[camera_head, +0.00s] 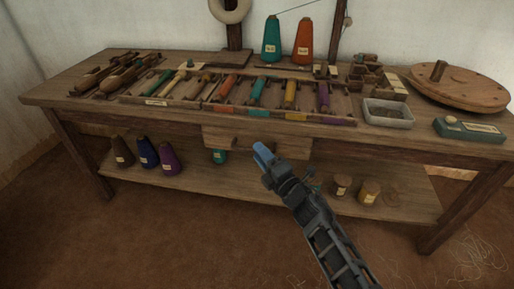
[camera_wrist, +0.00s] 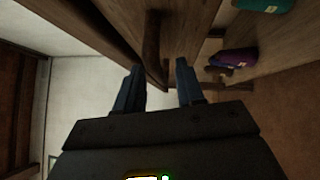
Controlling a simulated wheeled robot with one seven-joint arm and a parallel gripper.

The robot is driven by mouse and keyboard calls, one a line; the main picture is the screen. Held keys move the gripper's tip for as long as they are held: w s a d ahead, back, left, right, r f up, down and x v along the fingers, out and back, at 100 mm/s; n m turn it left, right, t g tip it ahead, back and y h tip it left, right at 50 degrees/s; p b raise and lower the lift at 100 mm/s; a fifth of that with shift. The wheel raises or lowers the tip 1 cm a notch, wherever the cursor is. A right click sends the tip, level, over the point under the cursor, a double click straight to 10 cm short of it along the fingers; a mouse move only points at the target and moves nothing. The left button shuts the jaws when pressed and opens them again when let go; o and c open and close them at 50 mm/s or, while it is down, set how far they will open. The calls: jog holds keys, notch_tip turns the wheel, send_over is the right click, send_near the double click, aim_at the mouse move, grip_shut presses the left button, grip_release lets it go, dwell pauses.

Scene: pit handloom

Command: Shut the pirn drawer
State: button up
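The pirn drawer (camera_head: 220,138) is a plain wooden front under the table's front edge, near its middle. My arm hides part of it, and how far it stands out is hard to tell. My gripper (camera_head: 263,151) is in front of this drawer front, its blue-grey fingers toward it. In the wrist view my gripper (camera_wrist: 160,88) is open, its two fingers apart with nothing held. A rounded wooden piece, perhaps the drawer's handle (camera_wrist: 152,40), lies ahead of the gap between the fingers. I cannot tell whether anything touches.
The wooden table (camera_head: 75,103) carries trays of pirns, tools, a grey bin (camera_head: 388,121) and a round wooden disc (camera_head: 462,88). A lower shelf (camera_head: 225,178) holds dark cones, including a purple one (camera_head: 168,160). The floor in front is mostly clear.

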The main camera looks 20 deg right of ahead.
jog(key=p+v, duration=0.1)
jog(key=v, duration=0.4)
jog(key=shift+r, duration=0.15)
jog(key=s+a+f+m+h, duration=0.1)
jog(key=s+a+m, duration=0.3)
jog(key=s, duration=0.6)
jog(key=s+a+f+m+h, duration=0.15)
jog(key=s+m, duration=0.35)
jog(key=s, duration=0.5)
jog(key=s+r+m+g, duration=0.2)
jog(key=s+r+m, duration=0.2)
jog(key=s, duration=0.5)
jog(key=s+r+m+g, duration=0.1)
jog(key=s+r+m, duration=0.25)
jog(key=s, duration=0.65)
jog(key=s+r+m+g, duration=0.2)
jog(key=s+r+m, duration=0.3)
jog(key=s+r, duration=0.25)
notch_tip(320, 180, up, 23)
jog(key=p, duration=2.3)
jog(key=shift+w+d, duration=0.35)
jog(key=shift+d, duration=0.1)
